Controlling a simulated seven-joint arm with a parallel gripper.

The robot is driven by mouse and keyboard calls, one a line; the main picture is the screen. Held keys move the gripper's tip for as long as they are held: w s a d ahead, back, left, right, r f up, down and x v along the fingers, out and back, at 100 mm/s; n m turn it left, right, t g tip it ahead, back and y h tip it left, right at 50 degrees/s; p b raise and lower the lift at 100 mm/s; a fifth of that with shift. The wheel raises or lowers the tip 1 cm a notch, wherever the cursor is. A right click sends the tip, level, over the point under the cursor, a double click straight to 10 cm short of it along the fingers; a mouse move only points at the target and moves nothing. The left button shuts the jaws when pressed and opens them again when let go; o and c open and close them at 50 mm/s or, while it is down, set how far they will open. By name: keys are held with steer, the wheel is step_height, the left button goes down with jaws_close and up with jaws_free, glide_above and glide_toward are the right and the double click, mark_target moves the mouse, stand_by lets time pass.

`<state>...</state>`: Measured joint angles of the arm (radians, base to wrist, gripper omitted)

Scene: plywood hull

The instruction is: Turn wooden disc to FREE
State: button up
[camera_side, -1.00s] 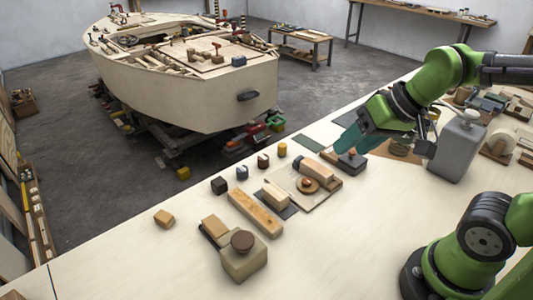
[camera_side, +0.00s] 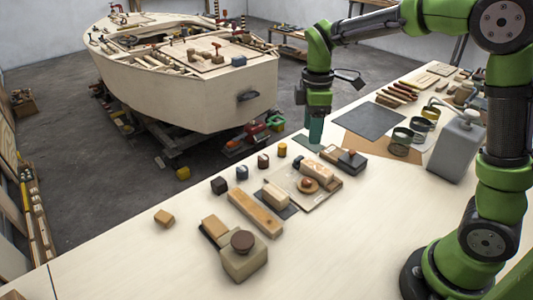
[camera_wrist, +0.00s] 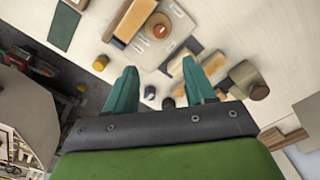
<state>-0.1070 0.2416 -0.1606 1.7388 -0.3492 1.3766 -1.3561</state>
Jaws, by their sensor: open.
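The wooden disc (camera_side: 308,185) is small and round, with an orange-brown knob at its centre. It sits on a pale board (camera_side: 318,195) on the bench, and also shows at the top of the wrist view (camera_wrist: 160,28). Any lettering around it is too small to read. My gripper (camera_side: 316,137) points down over the bench's far edge, behind the disc and clear of it. In the wrist view its teal fingers (camera_wrist: 160,68) are apart with nothing held between them.
A wooden block (camera_side: 317,171) and a dark-based block (camera_side: 351,162) stand close behind the disc. Another block (camera_side: 275,195) is to its left. Small cubes and a yellow cylinder (camera_side: 282,150) line the far edge. A grey canister (camera_side: 457,148) stands right.

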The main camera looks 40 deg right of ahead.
mark_target(307, 180)
step_height(307, 180, down, 15)
steer(key=shift+f, duration=0.2)
stand_by(0.3)
jaws_close()
